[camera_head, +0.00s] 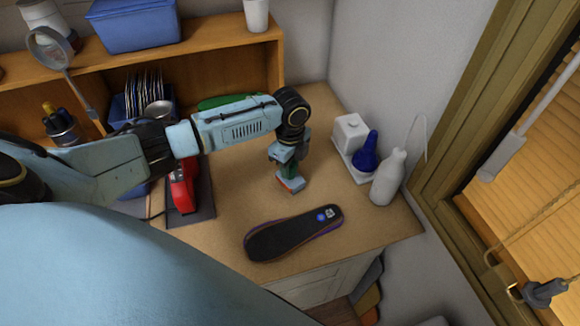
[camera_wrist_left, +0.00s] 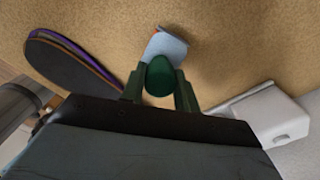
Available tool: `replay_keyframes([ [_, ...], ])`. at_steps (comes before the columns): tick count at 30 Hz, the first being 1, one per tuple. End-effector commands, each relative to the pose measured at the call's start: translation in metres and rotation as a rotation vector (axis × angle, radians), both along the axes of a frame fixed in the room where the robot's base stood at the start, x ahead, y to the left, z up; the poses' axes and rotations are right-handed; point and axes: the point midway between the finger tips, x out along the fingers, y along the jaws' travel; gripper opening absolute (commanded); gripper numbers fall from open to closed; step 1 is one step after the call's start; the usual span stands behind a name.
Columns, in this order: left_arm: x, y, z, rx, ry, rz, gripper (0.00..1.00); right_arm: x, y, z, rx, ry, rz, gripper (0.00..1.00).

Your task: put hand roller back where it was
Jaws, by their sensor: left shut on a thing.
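My left gripper (camera_head: 287,165) points down over the wooden tabletop, behind the black insole. It is shut on the hand roller (camera_head: 291,184), whose pale head with a red edge shows just below the fingers. In the left wrist view the roller's dark green handle (camera_wrist_left: 160,76) sits between the two fingers of my left gripper (camera_wrist_left: 160,92), with its pale blue-grey head (camera_wrist_left: 166,46) beyond. I cannot tell whether the head touches the table. The insole (camera_head: 293,233) lies flat near the front edge, with a purple rim. My right gripper is not in view.
A white box and blue bottle (camera_head: 366,152) on a tray, and a white bottle (camera_head: 389,178), stand to the right. A red device (camera_head: 183,187) sits left on a dark mat. A wooden shelf (camera_head: 225,70) is behind. The tabletop (camera_head: 235,190) around the gripper is mostly clear.

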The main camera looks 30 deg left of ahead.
Motion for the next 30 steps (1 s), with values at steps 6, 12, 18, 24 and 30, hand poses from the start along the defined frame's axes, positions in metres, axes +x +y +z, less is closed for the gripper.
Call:
replay_keyframes([
  [6, 0.001, 0.000, -0.009, 0.001, -0.003, -0.001, 0.09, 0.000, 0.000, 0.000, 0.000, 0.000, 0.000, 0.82],
  [12, 0.000, 0.000, -0.012, 0.000, -0.002, -0.001, 0.09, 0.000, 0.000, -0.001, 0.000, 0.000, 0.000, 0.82],
  [18, 0.000, 0.000, -0.019, 0.000, 0.000, 0.000, 0.09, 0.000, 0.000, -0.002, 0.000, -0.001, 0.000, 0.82],
  [24, -0.002, 0.000, -0.025, 0.001, 0.005, -0.001, 0.00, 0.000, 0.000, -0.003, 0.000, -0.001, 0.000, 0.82],
  [30, -0.003, 0.000, -0.025, 0.002, 0.007, -0.001, 0.52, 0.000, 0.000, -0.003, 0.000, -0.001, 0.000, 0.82],
])
